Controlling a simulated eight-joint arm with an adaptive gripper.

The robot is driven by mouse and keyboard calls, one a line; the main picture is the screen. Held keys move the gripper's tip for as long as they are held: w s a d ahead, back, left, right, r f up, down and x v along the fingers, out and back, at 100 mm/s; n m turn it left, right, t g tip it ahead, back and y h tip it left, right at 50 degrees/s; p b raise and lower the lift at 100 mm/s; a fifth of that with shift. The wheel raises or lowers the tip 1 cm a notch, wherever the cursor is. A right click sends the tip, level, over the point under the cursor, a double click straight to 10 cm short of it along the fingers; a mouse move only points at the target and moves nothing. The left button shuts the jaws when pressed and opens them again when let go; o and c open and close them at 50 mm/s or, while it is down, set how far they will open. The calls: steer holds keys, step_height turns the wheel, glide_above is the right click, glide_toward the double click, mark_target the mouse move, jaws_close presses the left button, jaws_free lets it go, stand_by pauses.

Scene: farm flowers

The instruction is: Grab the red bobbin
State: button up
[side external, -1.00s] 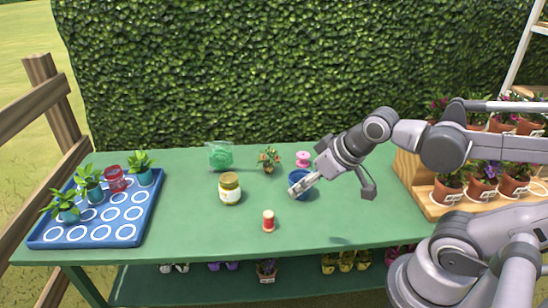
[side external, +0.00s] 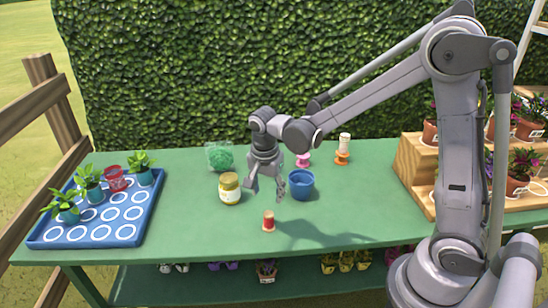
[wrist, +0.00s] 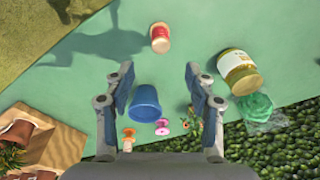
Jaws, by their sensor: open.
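The red bobbin (side external: 268,222) stands upright on the green table near its front edge, with pale ends above and below the red thread. In the wrist view the red bobbin (wrist: 161,38) lies beyond the fingertips, roughly between their lines. My gripper (side external: 265,193) is open and empty, pointing down above the table, behind and above the bobbin. Its two fingers also show spread apart in the wrist view (wrist: 158,72). Nothing touches the bobbin.
A jar with a yellow lid (side external: 230,190) stands left of my gripper and a blue pot (side external: 300,185) right of it. Pink (side external: 303,160) and orange (side external: 342,158) bobbins stand behind. A blue tray (side external: 50,236) holds plants at left. Table around the red bobbin is clear.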

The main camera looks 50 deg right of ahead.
mark_target(268, 214)
steer(key=shift+m+g, duration=0.4)
steer(key=shift+m, duration=0.5)
steer(key=shift+w+d+f, duration=0.2)
steer(key=shift+d+f, duration=0.1)
steer(key=shift+f, duration=1.95)
steer(key=shift+w+d+f, duration=0.15)
steer(key=shift+d+f, duration=0.1)
steer(key=shift+f, duration=1.95)
steer(key=shift+w+d+f, duration=0.2)
steer(key=shift+d+f, duration=0.1)
steer(key=shift+f, duration=1.95)
steer(key=shift+c, duration=0.2)
steer(key=c, duration=1.1)
